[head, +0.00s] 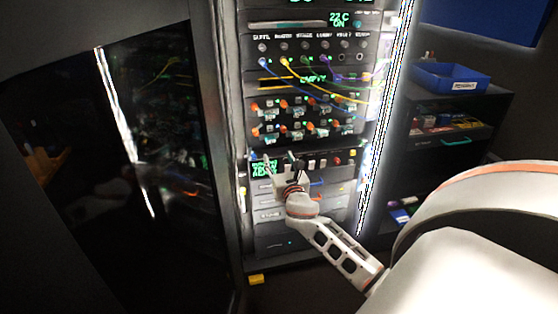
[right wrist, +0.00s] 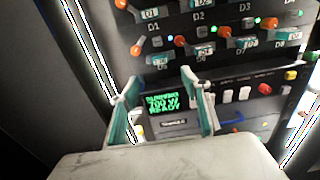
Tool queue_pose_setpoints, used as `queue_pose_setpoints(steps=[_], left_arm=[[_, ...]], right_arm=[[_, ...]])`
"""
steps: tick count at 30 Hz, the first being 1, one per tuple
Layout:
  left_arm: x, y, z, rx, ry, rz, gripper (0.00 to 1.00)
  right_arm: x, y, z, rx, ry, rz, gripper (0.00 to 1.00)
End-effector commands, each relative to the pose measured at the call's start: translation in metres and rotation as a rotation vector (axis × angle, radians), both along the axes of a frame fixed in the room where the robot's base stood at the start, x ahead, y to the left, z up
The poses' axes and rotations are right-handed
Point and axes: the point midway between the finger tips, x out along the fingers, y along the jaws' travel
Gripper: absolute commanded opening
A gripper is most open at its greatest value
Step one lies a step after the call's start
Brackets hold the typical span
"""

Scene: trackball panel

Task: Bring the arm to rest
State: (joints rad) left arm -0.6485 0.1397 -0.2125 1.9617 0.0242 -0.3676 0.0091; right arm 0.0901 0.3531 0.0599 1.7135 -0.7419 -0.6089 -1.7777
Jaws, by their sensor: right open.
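My right arm (head: 340,250) reaches in from the lower right in the head view. Its gripper (head: 278,162) is at the front of the rack, before the panel row with the green display (head: 263,169). In the right wrist view the gripper (right wrist: 160,85) has its two teal-sided fingers spread wide, with nothing held between them. The green display (right wrist: 163,103) reading READY shows between the fingers. I cannot tell whether the fingertips touch the panel. My left gripper is not in view.
The rack (head: 303,90) carries rows of orange knobs and several coloured cables above the gripper. A dark glossy door (head: 110,150) stands at left. A blue bin (head: 448,78) sits on a dark cabinet at right. A yellow block (head: 256,279) lies at the rack's foot.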

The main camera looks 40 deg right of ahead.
Motion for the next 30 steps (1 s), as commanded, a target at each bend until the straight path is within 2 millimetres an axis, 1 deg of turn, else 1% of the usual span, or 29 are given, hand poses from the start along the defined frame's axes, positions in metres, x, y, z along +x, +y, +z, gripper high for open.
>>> queue_pose_setpoints(steps=[11, 14, 16, 17, 18, 20, 21, 23, 24, 26, 27, 29, 30], left_arm=[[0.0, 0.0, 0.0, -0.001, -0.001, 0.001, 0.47], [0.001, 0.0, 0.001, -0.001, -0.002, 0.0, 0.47], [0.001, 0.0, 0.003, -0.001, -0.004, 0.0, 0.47], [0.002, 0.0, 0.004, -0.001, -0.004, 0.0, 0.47], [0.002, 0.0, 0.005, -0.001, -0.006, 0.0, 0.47], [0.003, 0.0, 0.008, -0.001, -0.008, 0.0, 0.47], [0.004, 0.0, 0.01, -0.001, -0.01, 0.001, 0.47], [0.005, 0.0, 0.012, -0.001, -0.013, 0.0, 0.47], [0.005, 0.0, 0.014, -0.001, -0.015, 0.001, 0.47], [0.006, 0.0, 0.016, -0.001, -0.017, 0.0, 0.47], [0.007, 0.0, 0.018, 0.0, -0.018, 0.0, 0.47], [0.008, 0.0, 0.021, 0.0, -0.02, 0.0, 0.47], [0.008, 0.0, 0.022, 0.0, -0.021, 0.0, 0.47]], right_arm=[[0.0, 0.0, -0.001, 0.002, 0.0, 0.001, 0.47], [-0.003, 0.008, -0.011, 0.055, -0.005, 0.015, 0.47], [-0.01, 0.022, -0.029, 0.155, -0.016, 0.039, 0.47], [-0.015, 0.031, -0.04, 0.217, -0.022, 0.052, 0.47], [-0.022, 0.044, -0.056, 0.318, -0.032, 0.067, 0.47], [-0.037, 0.068, -0.082, 0.495, -0.048, 0.088, 0.47], [-0.049, 0.085, -0.101, 0.629, -0.057, 0.097, 0.47], [-0.068, 0.112, -0.127, 0.833, -0.072, 0.097, 0.47], [-0.083, 0.129, -0.143, 0.971, -0.08, 0.088, 0.47], [-0.105, 0.157, -0.165, 1.181, -0.092, 0.062, 0.47], [-0.122, 0.174, -0.179, 1.322, -0.1, 0.036, 0.47], [-0.148, 0.202, -0.197, 1.535, -0.113, -0.019, 0.47], [-0.166, 0.22, -0.208, 1.678, -0.123, -0.067, 0.47]])
